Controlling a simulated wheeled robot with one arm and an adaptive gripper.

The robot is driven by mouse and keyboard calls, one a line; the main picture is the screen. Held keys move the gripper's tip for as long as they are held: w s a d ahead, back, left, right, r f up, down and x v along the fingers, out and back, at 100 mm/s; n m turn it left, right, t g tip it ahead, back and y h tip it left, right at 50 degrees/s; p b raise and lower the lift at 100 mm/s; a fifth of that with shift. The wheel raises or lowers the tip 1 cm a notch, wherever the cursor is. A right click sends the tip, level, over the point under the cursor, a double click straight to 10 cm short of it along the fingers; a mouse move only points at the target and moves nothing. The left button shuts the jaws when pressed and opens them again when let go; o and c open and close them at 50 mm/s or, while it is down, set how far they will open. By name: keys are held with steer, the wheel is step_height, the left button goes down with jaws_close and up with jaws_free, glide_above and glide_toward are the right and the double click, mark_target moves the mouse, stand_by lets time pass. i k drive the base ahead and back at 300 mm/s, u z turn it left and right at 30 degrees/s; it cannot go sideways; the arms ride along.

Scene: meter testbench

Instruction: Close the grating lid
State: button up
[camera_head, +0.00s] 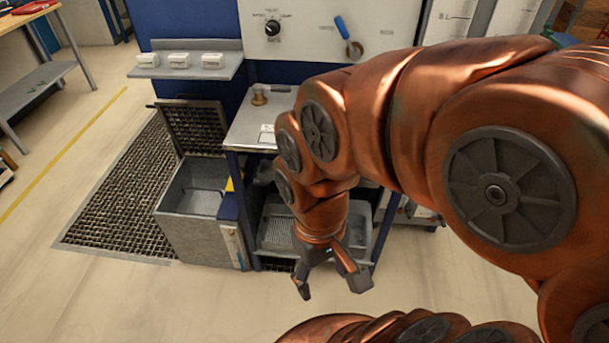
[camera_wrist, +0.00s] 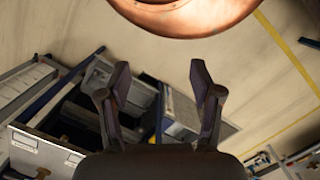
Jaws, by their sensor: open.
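The grating lid (camera_head: 195,126) is a dark mesh panel in a thin frame. It stands raised, nearly upright, at the back edge of an open grey metal bin (camera_head: 190,226). The bin's inside shows, with nothing across its top. My gripper (camera_head: 331,286) hangs to the right of the bin and nearer the camera, fingers pointing down, apart from bin and lid. In the wrist view my gripper (camera_wrist: 160,76) has its two fingers spread with nothing between them. I cannot make out the lid clearly in the wrist view.
A blue-framed bench with a metal top (camera_head: 258,118) stands right of the bin, with a grey tray (camera_head: 275,235) below. A grey shelf (camera_head: 205,70) with white boxes is above the lid. A floor grate (camera_head: 110,205) lies to the left. Floor in front is clear.

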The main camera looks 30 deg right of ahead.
mark_target(159, 104)
steer(key=u, duration=1.3)
steer(key=i, duration=4.7)
steer(key=z, duration=3.2)
steer(key=i, duration=0.5)
